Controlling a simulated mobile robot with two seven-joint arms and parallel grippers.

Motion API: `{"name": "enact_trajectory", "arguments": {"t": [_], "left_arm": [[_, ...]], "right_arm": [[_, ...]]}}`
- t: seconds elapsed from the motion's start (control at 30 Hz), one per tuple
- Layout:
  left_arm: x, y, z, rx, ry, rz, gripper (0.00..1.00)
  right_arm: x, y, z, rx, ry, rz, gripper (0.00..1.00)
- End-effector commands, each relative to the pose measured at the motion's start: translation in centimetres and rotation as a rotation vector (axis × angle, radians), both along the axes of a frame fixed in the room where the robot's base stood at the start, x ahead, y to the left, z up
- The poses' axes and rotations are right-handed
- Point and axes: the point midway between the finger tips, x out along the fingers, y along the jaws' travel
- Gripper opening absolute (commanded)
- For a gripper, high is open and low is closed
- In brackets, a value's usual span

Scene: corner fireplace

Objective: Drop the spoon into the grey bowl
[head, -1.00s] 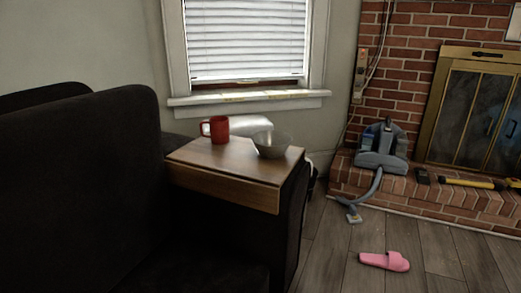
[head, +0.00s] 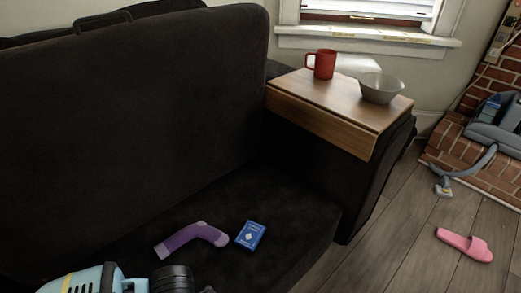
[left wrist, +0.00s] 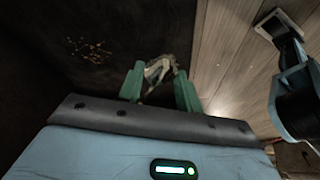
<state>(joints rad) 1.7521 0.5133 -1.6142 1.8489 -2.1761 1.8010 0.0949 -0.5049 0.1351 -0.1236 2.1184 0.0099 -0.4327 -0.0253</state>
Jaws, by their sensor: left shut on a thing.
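The grey bowl (head: 380,88) stands upright on the wooden tray (head: 318,118) on the sofa's arm, to the right of the red mug. It looks empty from here. In the left wrist view my left gripper (left wrist: 159,84) has its green fingers shut on a pale, shiny thing, which I take for the spoon (left wrist: 160,67); its outline is blurred. In the head view only part of my left arm shows at the bottom left, well apart from the bowl; the fingers are out of that view. My right gripper is not in view.
The red mug (head: 321,64) stands close to the bowl. A purple sock (head: 188,238) and a blue card box (head: 251,235) lie on the dark sofa (head: 130,140) seat. A pink slipper (head: 464,245) and a vacuum hose (head: 475,165) are on the right. The tray's front is clear.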

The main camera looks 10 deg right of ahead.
Motion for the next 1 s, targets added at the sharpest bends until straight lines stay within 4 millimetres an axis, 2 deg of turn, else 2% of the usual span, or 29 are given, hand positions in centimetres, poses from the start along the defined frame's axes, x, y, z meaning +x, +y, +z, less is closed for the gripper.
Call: {"name": "enact_trajectory", "arguments": {"t": [0.03,0.1,0.4,0.6,0.8,1.0], "left_arm": [[1.5,0.2,2.1,-0.001,-0.011,-0.088,0.12],[2.9,0.5,4.6,0.001,-0.011,-0.222,0.12],[6.9,1.8,14.9,0.004,-0.012,-0.777,0.12],[8.1,2.7,21.2,0.003,-0.010,-1.125,0.12],[8.3,3.5,27.1,0.004,-0.011,-1.459,0.12],[7.8,4.2,31.3,0.002,-0.006,-1.714,0.12]], "right_arm": [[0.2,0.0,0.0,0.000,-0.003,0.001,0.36],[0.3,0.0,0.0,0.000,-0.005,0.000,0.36],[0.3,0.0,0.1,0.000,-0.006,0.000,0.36],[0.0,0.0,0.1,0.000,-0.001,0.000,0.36],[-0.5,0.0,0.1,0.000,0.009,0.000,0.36],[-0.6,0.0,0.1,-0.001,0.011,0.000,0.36]]}}
